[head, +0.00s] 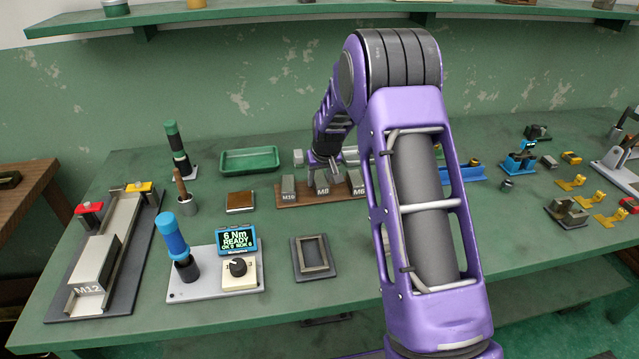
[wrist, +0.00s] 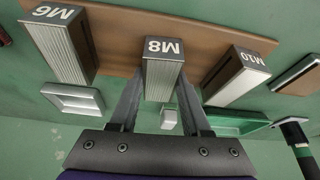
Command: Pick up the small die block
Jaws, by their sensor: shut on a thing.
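Several ribbed grey die blocks with dark labelled faces stand in a row at a brown board (wrist: 115,35). In the wrist view the M8 block (wrist: 162,68) is in the middle, M6 (wrist: 62,45) at the left and M10 (wrist: 238,72) at the right. My gripper (wrist: 160,85) has one finger on each side of the M8 block and is shut on it. In the head view my gripper (head: 323,176) comes down from above onto M8 (head: 322,188), between M10 (head: 289,187) and M6 (head: 356,182). I cannot tell whether M8 is clear of the board.
A green tray (head: 249,150) and a small pale block (head: 298,157) lie behind the row. A larger M12 block (head: 95,262) sits in a channel at the left. A torque station (head: 236,240) and an empty square frame (head: 313,237) stand in front. My arm hides the table's middle right.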

